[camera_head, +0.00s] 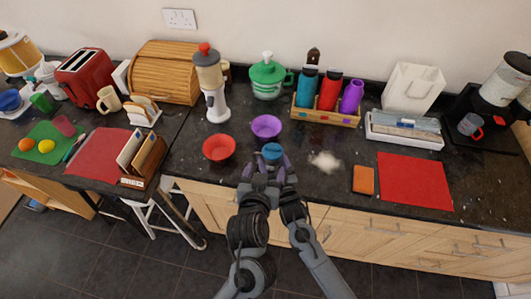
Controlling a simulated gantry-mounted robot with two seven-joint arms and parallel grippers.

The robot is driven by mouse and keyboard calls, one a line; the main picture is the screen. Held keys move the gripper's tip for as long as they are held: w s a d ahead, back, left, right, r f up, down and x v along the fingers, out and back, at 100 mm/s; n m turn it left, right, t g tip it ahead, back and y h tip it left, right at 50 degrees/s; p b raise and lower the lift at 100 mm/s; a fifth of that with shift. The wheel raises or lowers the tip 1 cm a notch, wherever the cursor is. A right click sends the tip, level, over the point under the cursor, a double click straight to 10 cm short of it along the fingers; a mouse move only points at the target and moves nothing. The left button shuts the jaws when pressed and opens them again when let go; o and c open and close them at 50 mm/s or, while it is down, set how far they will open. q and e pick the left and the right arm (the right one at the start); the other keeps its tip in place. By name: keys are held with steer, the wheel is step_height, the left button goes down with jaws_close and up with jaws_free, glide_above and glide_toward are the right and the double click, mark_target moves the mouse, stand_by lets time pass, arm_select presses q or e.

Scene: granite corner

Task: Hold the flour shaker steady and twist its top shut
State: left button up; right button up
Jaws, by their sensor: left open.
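The flour shaker (272,151) stands near the counter's front edge, and I see mostly its round blue top. Its body is largely hidden by my grippers. My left gripper (258,171) is open, just in front of the shaker and a little to its left. My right gripper (285,171) is close beside it, in front and to the right of the shaker. I cannot tell whether its fingers touch the shaker or how far apart they are. Whether the top sits fully closed is too small to tell.
A red bowl (219,148) and a purple bowl (266,127) stand left of and behind the shaker. A spill of white powder (325,162) lies to its right. An orange block (363,179) and a red mat (414,182) lie farther right. A bottle crate (325,116) stands behind.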

steer(key=o, duration=1.1)
steer(key=shift+s+f, duration=0.2)
steer(key=shift+f, duration=0.15)
steer(key=shift+o, duration=0.4)
steer(key=shift+w+r, duration=0.1)
steer(key=shift+r, duration=0.1)
